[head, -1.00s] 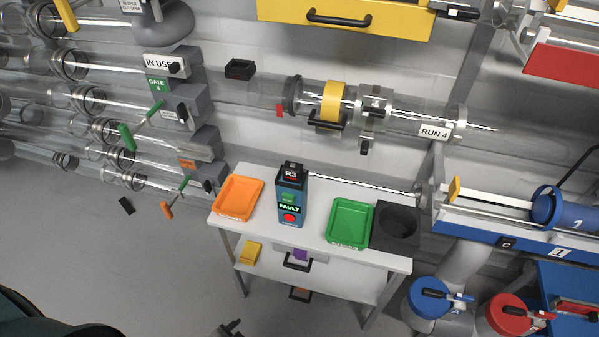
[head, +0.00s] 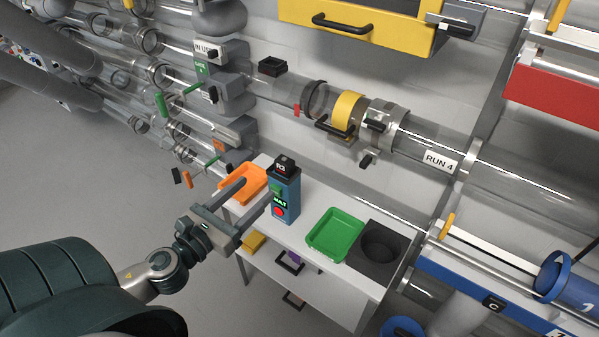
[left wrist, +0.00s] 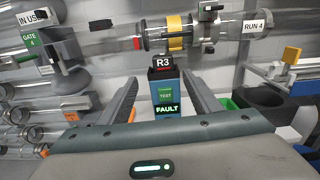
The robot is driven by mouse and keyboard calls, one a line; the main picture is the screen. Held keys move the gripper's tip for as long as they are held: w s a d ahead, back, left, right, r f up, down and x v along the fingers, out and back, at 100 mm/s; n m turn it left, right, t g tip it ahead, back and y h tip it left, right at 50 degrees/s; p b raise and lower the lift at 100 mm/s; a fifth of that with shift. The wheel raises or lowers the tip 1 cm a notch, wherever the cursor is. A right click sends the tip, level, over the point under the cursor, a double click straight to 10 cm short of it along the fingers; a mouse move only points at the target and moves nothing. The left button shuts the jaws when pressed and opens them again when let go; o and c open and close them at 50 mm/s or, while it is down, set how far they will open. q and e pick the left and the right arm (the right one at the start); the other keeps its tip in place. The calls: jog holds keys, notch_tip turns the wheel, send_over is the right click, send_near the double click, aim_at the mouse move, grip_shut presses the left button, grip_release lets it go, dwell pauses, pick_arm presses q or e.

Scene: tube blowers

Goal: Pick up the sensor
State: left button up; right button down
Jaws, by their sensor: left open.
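A small black block marked R3 (head: 284,167), which looks like the sensor, sits on top of a blue test unit (head: 285,200) with a green screen and red button, standing on the white table. In the left wrist view the R3 block (left wrist: 164,64) is near the middle, above the unit's TEST and FAULT panels (left wrist: 166,104). My left gripper (head: 257,190) is open and empty, just left of the unit. In the left wrist view its fingers (left wrist: 161,80) stand to either side of the unit, apart from it. My right gripper does not show.
An orange tray (head: 236,195) lies left of the unit, partly behind my gripper. A green tray (head: 335,235) and a black holder with a round recess (head: 380,246) are to the right. A clear pipe with a yellow band (head: 347,113) runs behind the table.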

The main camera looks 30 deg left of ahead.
aim_at(280, 165)
pick_arm(q)
jog(key=shift+d+r+m, duration=0.15)
jog(key=shift+r+m, duration=0.15)
jog(key=shift+r, duration=0.1)
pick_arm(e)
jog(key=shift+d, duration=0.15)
pick_arm(q)
jog(key=shift+w, duration=0.1)
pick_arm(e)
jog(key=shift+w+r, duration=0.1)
pick_arm(q)
jog(key=w+p, duration=0.1)
jog(key=w, duration=0.6)
jog(key=w+p, duration=0.1)
jog(key=w, duration=0.3)
jog(key=shift+d+p, duration=0.3)
jog(key=shift+d, duration=0.1)
jog(key=shift+w, duration=0.45)
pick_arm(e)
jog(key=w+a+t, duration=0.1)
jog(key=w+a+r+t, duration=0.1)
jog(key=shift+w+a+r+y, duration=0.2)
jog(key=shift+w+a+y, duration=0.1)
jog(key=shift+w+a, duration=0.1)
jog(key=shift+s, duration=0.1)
